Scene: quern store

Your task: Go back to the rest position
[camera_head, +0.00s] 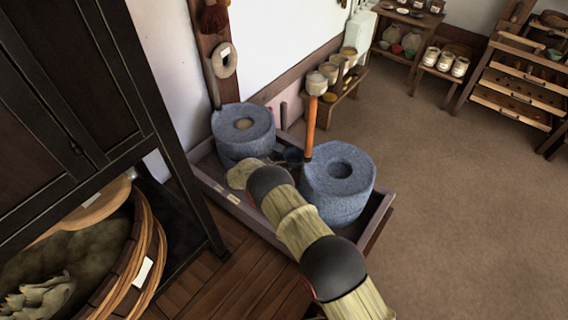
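My arm, with black joints and straw-coloured links, reaches from the bottom right over a wooden tray (233,205). Its far end is beside the left grey quern stone (243,132). A small dark part (292,155) shows between the two querns and may belong to my gripper; no fingers can be made out. The right quern stone (340,183) has a dark central hole and is partly covered by my arm. An orange upright handle (310,127) stands at its back left edge. I cannot tell whether anything is held.
A dark cabinet (70,100) stands close on the left, with round wooden tubs (125,265) below. Behind the tray are a low bench with jars (345,85), a small stand with white jars (445,65) and a rack (515,75). The brown floor (460,190) at right is clear.

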